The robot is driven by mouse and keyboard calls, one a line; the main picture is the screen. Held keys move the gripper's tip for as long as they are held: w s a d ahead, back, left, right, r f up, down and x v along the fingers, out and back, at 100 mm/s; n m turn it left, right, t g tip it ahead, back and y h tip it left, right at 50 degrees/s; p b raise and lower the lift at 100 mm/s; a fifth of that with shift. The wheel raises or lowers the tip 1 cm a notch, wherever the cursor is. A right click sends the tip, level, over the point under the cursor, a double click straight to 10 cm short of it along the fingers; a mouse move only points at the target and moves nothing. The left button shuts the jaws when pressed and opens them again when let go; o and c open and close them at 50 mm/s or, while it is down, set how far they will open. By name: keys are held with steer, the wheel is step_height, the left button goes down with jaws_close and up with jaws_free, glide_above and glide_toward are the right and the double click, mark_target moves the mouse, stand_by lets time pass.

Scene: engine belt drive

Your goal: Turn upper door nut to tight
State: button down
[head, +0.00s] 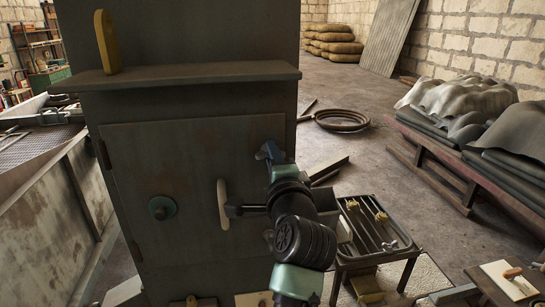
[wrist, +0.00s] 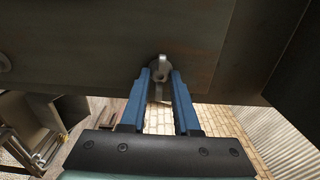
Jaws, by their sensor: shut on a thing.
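The upper door nut (wrist: 161,65) is a grey metal wing nut on the dark cabinet face. In the wrist view it sits between the tips of my gripper's two blue fingers (wrist: 164,76); one wing stands upward and a pale piece shows lower between the fingers. In the head view my gripper (head: 269,152) reaches the right edge of the closed cabinet door (head: 175,180), and its fingers mostly hide the upper nut. A lower nut (head: 268,237) shows partly beside my arm. How tight the upper nut is cannot be told.
A door handle with a pale grip (head: 222,205) sticks out left of my arm. A ledge (head: 180,75) juts out above.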

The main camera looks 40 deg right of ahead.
stand_by(0.3)
steer(key=c, duration=0.6)
jaws_free()
steer(key=shift+c, duration=0.2)
steer(key=b+v, duration=0.4)
steer(key=v, duration=0.9)
steer(key=shift+b, duration=0.35)
steer(key=shift+r, duration=0.1)
